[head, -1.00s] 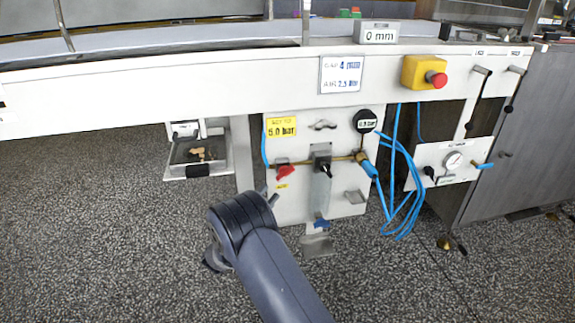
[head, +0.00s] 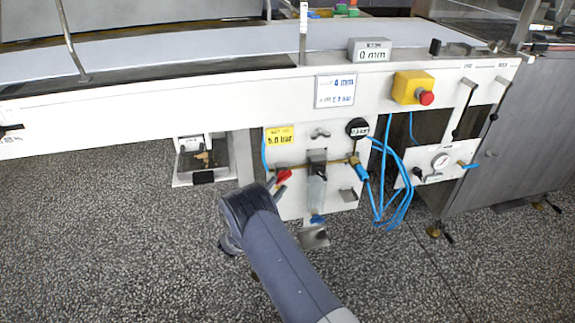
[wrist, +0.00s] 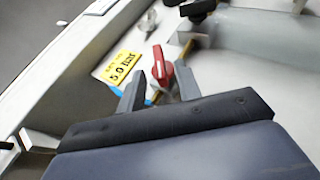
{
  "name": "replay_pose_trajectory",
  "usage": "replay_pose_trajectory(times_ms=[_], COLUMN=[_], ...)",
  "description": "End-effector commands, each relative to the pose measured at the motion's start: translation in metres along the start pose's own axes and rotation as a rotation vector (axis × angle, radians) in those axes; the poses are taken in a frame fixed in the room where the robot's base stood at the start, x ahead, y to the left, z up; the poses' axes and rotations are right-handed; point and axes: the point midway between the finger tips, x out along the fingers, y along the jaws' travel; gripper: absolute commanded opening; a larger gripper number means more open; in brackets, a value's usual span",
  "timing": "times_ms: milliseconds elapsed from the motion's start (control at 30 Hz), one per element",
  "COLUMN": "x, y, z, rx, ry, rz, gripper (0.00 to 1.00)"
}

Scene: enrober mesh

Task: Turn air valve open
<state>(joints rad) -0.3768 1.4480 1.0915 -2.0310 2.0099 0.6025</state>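The red air valve handle (head: 284,175) sits on the brass pipe of the white panel, under the yellow 5.0 bar label (head: 279,135). In the wrist view the red handle (wrist: 161,67) stands up between the two fingers of my gripper (wrist: 159,72). The fingers are apart, with a visible gap on each side of the handle. In the head view my gripper (head: 277,184) is at the lower left of the handle, its fingers partly hidden by my arm.
A clear filter bowl (head: 316,188) hangs right of the handle. A round gauge (head: 357,128) and blue hoses (head: 385,185) are farther right. A yellow box with a red stop button (head: 426,97) is on the beam above. A small tray (head: 203,160) is at left.

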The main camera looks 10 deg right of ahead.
Motion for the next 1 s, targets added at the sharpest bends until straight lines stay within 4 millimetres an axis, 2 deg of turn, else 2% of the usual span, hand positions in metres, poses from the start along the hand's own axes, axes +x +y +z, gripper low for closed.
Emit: replay_pose_trajectory(times_ms=[200,300,500,900,1000], x=[0.011,0.032,0.054,0.061,0.061], y=[0.003,0.001,-0.001,-0.001,-0.001], z=[0.003,0.002,0.001,0.001,0.001], rx=[-0.002,-0.002,0.000,0.000,0.000], ry=[0.000,-0.004,-0.002,0.000,0.000], rz=[0.000,-0.001,-0.001,0.000,0.000], gripper=[0.33,0.33,0.33,0.33,0.25])
